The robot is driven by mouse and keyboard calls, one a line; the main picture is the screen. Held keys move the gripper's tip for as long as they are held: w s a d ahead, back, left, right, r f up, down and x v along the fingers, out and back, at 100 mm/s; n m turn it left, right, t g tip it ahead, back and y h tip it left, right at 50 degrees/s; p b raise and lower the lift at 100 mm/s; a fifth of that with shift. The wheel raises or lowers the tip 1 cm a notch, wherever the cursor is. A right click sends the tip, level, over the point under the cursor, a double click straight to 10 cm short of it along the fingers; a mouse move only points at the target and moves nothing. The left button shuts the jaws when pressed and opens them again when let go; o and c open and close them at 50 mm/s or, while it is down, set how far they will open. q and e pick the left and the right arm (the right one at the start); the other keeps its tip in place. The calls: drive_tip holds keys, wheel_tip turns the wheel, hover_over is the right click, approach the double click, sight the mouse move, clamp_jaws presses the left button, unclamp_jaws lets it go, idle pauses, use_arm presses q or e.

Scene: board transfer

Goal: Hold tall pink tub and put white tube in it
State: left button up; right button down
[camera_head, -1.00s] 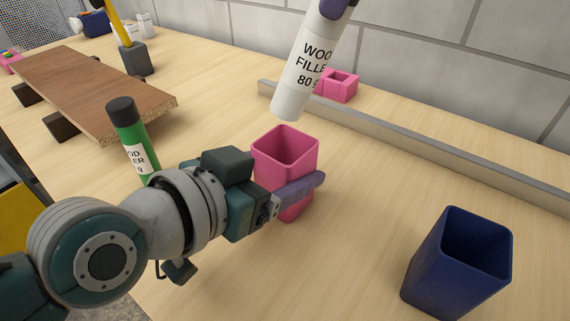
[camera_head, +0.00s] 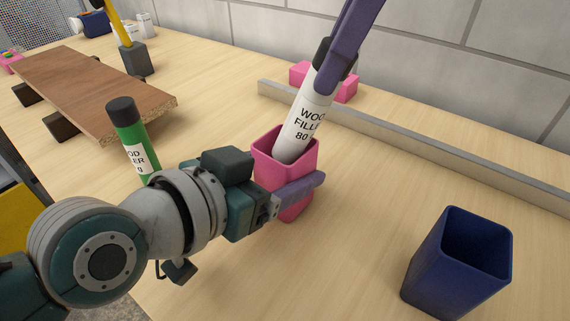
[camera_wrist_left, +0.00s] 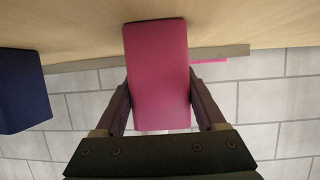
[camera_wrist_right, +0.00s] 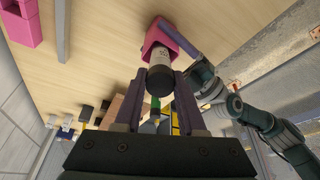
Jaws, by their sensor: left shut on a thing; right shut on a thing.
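The tall pink tub (camera_head: 270,176) stands on the table in the middle of the head view. My left gripper (camera_head: 300,190) is shut on it, with its fingers on two sides; the tub fills the middle of the left wrist view (camera_wrist_left: 158,75). The white tube (camera_head: 308,118) has black lettering and a dark cap. Its lower end is inside the tub's mouth, and it leans to the upper right. My right gripper (camera_head: 340,62) is shut on its cap end. In the right wrist view the tube (camera_wrist_right: 159,58) shows between the fingers, entering the pink tub (camera_wrist_right: 172,38).
A navy tub (camera_head: 440,290) stands at the front right. A brown board (camera_head: 90,90) rests on dark blocks. A low pink block (camera_head: 345,90) lies behind a metal rail (camera_head: 420,143).

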drive_tip(key=shift+c, duration=2.1)
unclamp_jaws()
drive_tip(key=shift+r, duration=0.1)
drive_tip(key=v, duration=1.2)
use_arm(q)
drive_tip(key=o, duration=1.3)
